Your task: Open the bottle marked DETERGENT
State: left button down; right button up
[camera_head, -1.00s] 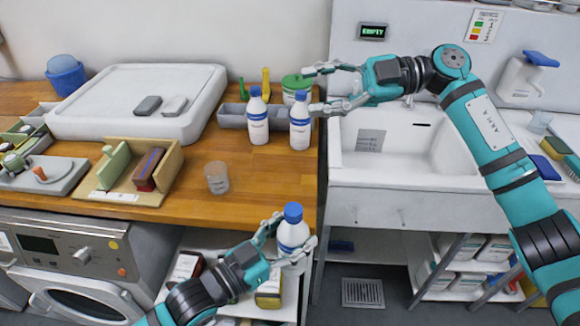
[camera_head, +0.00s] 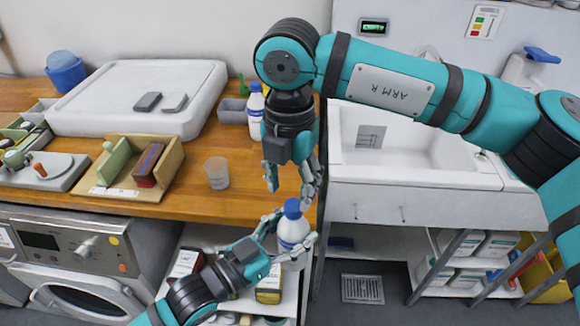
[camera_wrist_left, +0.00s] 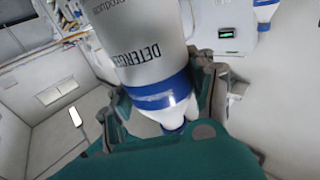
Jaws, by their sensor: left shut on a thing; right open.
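The white bottle marked DETERGENT (camera_head: 292,232) has a blue cap (camera_head: 293,208) and is held upright in front of the wooden counter's edge. My left gripper (camera_head: 287,245) is shut on its body. In the left wrist view the bottle (camera_wrist_left: 140,45) shows most of the word DETERGENT and a blue band, between the left gripper's fingers (camera_wrist_left: 165,90). My right gripper (camera_head: 291,190) is open and points down just above the cap. Its fingers are apart; whether they touch the cap I cannot tell.
Another white bottle with a blue cap (camera_head: 255,112) stands at the counter's back, partly behind my right arm. A clear cup (camera_head: 217,173) and a wooden holder (camera_head: 112,190) are on the counter (camera_head: 235,200). The sink (camera_head: 400,150) is at the right.

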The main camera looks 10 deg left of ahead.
aim_at(290, 203)
jog(key=shift+f, duration=1.85)
